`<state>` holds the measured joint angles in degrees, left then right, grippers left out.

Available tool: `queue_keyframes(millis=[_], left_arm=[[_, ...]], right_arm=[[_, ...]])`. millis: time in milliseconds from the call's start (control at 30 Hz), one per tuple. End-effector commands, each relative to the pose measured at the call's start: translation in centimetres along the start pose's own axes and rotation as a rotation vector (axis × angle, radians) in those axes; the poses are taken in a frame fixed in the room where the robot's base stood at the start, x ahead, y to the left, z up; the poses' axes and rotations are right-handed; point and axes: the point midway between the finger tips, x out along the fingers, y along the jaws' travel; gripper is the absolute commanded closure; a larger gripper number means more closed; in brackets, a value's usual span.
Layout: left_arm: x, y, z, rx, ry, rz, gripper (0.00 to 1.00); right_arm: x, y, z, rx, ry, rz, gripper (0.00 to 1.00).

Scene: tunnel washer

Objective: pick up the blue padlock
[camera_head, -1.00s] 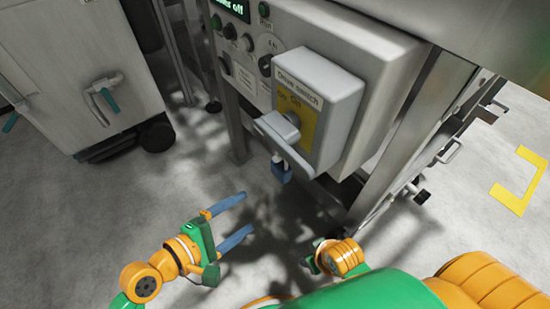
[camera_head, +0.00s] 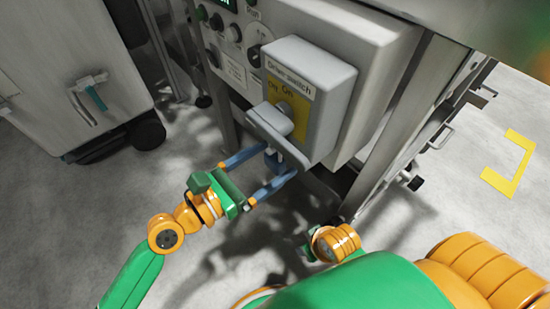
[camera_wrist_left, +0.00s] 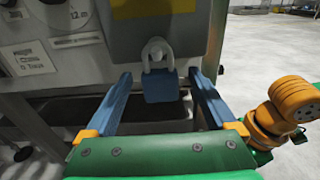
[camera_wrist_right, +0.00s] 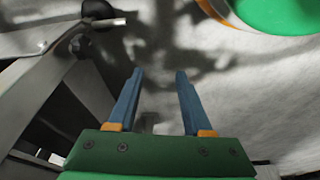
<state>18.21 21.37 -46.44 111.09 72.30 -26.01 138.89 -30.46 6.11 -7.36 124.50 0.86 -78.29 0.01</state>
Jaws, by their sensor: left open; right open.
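The blue padlock (camera_head: 275,161) hangs by its shackle below the grey handle of the switch box (camera_head: 317,88). In the left wrist view the padlock (camera_wrist_left: 161,88) is centred between the blue fingers, its pale shackle above it. My left gripper (camera_head: 279,161) is open, with one finger on each side of the padlock. In the left wrist view gaps show between the padlock and both fingers of the left gripper (camera_wrist_left: 160,75). My right gripper (camera_wrist_right: 160,73) is open and empty, pointing at the floor; in the head view its arm partly hides it.
The control panel (camera_head: 228,48) with knobs is left of the switch box. A metal frame leg (camera_head: 385,135) stands to the right. A grey wheeled cabinet (camera_head: 60,90) is at the far left. The floor below is clear.

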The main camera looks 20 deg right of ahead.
Motion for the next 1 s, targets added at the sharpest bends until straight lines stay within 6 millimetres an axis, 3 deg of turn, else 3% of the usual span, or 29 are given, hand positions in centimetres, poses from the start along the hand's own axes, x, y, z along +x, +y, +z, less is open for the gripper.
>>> queue_keyframes(millis=[33, 300, 367, 667, 933, 1000], left_arm=[[0.0, 0.0, 0.0, 0.000, 0.000, 0.000, 0.13], [0.0, 0.0, 0.0, 0.000, 0.000, 0.000, 0.86], [-0.1, 0.0, 0.0, 0.001, 0.000, 0.000, 1.00], [-0.1, 0.0, 0.2, 0.001, 0.000, 0.000, 1.00], [-0.1, 0.0, 1.8, 0.000, -0.001, 0.000, 1.00], [-1.3, 0.1, 1.3, 0.000, 0.003, 0.003, 1.00]], right_arm=[[0.0, 0.0, 0.0, 0.000, 0.000, 0.000, 0.50], [0.0, 0.0, 0.0, 0.001, 0.000, 0.000, 0.50], [0.0, 0.0, 0.0, 0.001, 0.000, 0.000, 0.50], [0.1, 0.0, 0.1, -0.002, -0.004, 0.001, 0.50], [2.5, 0.0, 1.1, -0.002, -0.026, 0.002, 0.50], [3.0, 0.0, 1.1, -0.002, -0.022, 0.002, 0.50]])
